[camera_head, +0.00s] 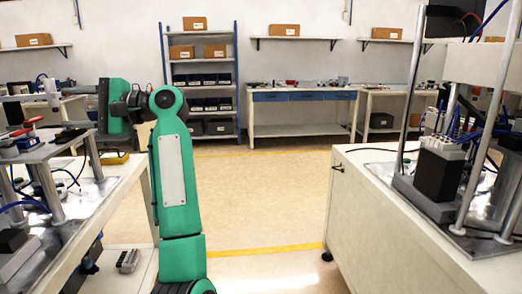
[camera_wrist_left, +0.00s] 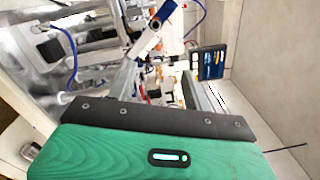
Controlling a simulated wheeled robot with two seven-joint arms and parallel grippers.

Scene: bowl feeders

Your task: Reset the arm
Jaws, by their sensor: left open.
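My left arm is green and rises from the bottom of the head view. Its wrist bends left, so my left gripper (camera_head: 68,108) points over the left workbench. Its jaws are open, with no object visible between them. The left wrist view shows the green gripper body below and the two grey fingers apart (camera_wrist_left: 158,88). Beyond them is a white cylinder with a blue end (camera_wrist_left: 152,38); I cannot tell how far it is from the fingers. My right arm and right gripper are not in view.
The left workbench (camera_head: 118,183) carries a metal station with posts and cables close to my left arm. A white cabinet (camera_head: 375,235) with a feeder station stands at right. A blue shelf rack (camera_head: 236,92) and a bench (camera_head: 300,130) stand behind. The floor between is clear.

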